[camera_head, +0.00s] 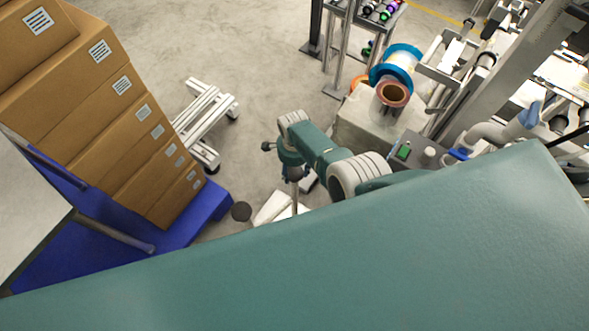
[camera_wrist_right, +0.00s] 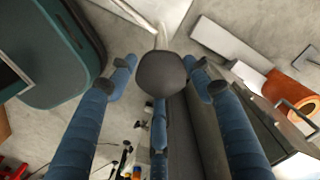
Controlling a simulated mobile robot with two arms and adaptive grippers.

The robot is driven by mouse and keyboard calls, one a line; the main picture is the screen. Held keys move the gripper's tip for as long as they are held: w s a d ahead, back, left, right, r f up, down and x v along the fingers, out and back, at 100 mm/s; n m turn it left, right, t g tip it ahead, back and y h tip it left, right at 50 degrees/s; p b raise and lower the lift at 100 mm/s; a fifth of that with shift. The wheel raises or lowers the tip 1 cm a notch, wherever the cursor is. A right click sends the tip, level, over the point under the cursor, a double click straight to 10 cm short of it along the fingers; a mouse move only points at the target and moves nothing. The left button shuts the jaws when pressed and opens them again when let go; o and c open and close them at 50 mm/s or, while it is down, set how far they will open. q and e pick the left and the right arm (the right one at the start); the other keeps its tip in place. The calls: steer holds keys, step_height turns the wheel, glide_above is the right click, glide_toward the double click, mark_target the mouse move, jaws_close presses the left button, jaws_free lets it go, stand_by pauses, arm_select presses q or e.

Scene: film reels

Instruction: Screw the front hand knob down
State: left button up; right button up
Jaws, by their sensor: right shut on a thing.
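The hand knob (camera_wrist_right: 160,73) is dark and round, with a pale rod behind it in the right wrist view. My right gripper (camera_wrist_right: 160,80) has its blue fingers around the knob and is shut on it. In the head view my right gripper (camera_head: 293,172) is small, beside a thin upright metal rod (camera_head: 295,198); the held knob cannot be made out clearly there. My left gripper is not in view.
Stacked cardboard boxes (camera_head: 110,120) stand on a blue pallet (camera_head: 205,207) at left. A white frame (camera_head: 205,115) lies on the floor near them. A machine with a blue-rimmed reel (camera_head: 403,55) and a copper-coloured roll (camera_head: 394,93) stands at right. My teal body part hides the foreground.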

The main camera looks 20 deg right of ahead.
mark_target(292, 173)
steer(key=shift+w+a+r, duration=0.25)
steer(key=shift+a, duration=0.2)
steer(key=o, duration=1.1)
steer(key=shift+s, duration=0.15)
steer(key=shift+d, duration=0.15)
steer(key=shift+r, duration=3.8)
